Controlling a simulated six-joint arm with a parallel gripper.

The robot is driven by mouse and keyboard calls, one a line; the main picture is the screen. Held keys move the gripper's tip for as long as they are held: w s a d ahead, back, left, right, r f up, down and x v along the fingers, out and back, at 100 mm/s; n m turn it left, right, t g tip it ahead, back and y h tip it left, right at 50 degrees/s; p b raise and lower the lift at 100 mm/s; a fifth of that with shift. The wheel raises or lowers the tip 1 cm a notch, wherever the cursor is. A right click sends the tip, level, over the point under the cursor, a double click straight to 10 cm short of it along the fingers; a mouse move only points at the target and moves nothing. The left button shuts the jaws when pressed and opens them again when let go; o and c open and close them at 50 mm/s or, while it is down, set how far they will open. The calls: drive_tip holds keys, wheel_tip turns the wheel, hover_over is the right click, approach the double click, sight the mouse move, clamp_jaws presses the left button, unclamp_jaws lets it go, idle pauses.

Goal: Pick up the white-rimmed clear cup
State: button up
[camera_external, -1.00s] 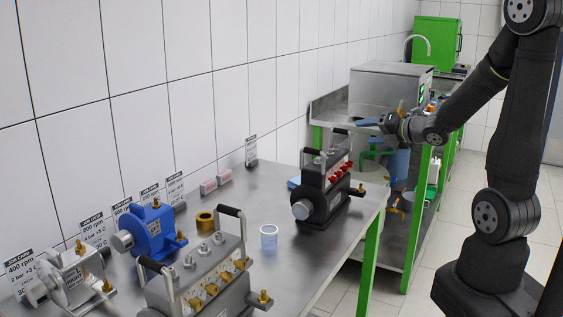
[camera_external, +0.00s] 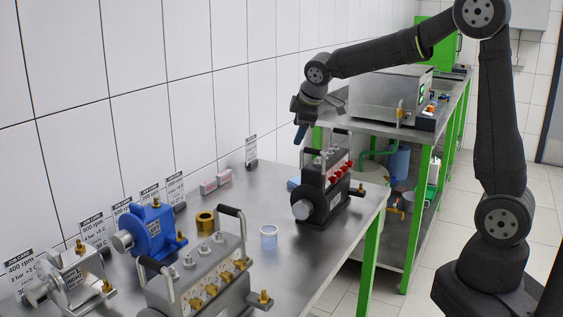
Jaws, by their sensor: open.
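The white-rimmed clear cup (camera_external: 268,238) stands upright on the metal bench, between the grey pump unit with brass fittings and the black pump unit. My gripper (camera_external: 299,136) points downward, above and behind the black pump unit, well apart from the cup and higher than it. Its blue fingers are seen from the side, and they are open with nothing visible between them.
The black pump unit (camera_external: 322,188) with red fittings stands right of the cup. The grey pump unit (camera_external: 205,282) is in front left. A brass ring (camera_external: 205,223) and blue pump (camera_external: 150,232) are left. Bare bench (camera_external: 262,195) lies behind the cup.

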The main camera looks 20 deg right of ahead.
drive_tip(key=s+a+f+n+g, duration=0.1)
drive_tip(key=s+a+n+g, duration=0.15)
drive_tip(key=s+a, duration=0.6)
drive_tip(key=n+g+h, duration=0.1)
drive_tip(key=n+g, duration=0.1)
drive_tip(key=g, duration=0.1)
hover_over(269, 229)
drive_tip(key=f, duration=1.2)
drive_tip(key=shift+w+a+f, duration=0.1)
drive_tip(key=shift+w+a, duration=0.05)
drive_tip(key=shift+w, duration=0.05)
drive_tip(key=shift+s+f, duration=0.2)
drive_tip(key=shift+f, duration=2.6)
drive_tip(key=c, duration=1.1)
drive_tip(key=shift+o, duration=0.2)
